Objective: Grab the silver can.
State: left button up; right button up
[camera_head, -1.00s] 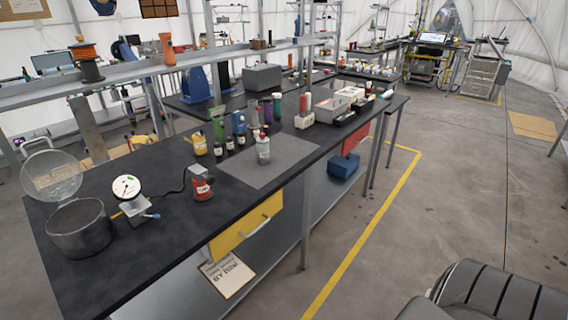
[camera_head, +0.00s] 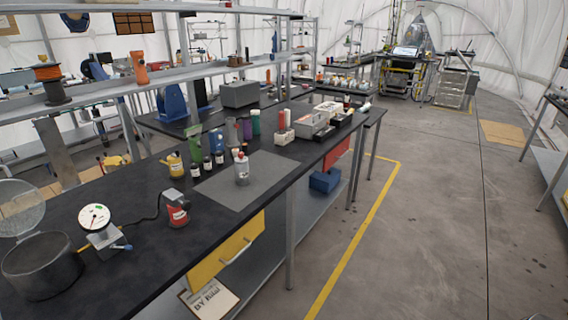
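A small silver-grey can-like container (camera_head: 242,170) with a reddish top stands upright on the grey mat (camera_head: 222,192) on the black workbench. It is the closest match to the silver can, though its details are too small to read. Another grey cylinder (camera_head: 231,132) stands farther back among the bottles, partly hidden. Neither of my grippers is in view.
Yellow (camera_head: 175,165) and red (camera_head: 177,210) containers stand near the mat. A dark pot (camera_head: 42,264) and a dial gauge (camera_head: 95,217) are at the bench's near left. Shelves run behind the bench. The floor (camera_head: 430,220) to the right is clear.

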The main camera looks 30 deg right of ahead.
aim_at(241, 166)
jog(key=z, duration=0.5)
jog(key=i, duration=0.8)
jog(key=z, duration=2.7)
jog(key=i, duration=1.9)
jog(key=u, duration=2.9)
